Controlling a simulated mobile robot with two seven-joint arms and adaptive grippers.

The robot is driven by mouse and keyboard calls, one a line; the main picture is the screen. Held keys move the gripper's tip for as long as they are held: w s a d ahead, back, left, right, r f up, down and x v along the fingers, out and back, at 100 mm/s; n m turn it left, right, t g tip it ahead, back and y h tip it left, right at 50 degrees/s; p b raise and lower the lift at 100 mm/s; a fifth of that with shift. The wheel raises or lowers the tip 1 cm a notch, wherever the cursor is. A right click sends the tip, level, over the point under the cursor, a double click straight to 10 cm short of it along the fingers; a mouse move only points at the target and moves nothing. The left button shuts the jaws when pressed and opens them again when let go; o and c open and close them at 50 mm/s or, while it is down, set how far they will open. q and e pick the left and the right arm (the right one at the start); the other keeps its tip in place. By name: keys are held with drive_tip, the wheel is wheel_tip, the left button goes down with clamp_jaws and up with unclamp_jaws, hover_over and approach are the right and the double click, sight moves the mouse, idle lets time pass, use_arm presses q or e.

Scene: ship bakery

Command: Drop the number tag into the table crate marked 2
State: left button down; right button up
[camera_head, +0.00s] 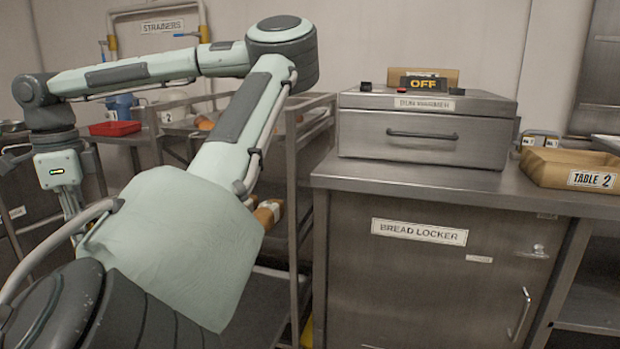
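The wooden crate (546,175) with a "TABLE 2" label stands on the steel counter at the right edge of the camera_head view. Its right end is cut off by the frame, and I cannot see all of its inside. My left gripper (73,207) points down at the far left, far from the crate. My own arm hides its fingertips, so I cannot tell whether it is open or holds anything. I cannot make out a number tag for certain. Small labelled pieces (540,138) stand just behind the crate, too small to read fully. My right gripper is out of view.
A steel box (425,140) with an "OFF" sign (423,83) stands on the counter left of the crate. Below is the bread locker (420,275). A metal rack (322,180) stands left of the counter. A red tray (115,128) sits at the back left.

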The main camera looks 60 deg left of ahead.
use_arm(q)
drive_tip(key=shift+s+a+r, duration=0.1)
drive_tip(key=shift+a+r, duration=0.05)
drive_tip(key=shift+a, duration=0.25)
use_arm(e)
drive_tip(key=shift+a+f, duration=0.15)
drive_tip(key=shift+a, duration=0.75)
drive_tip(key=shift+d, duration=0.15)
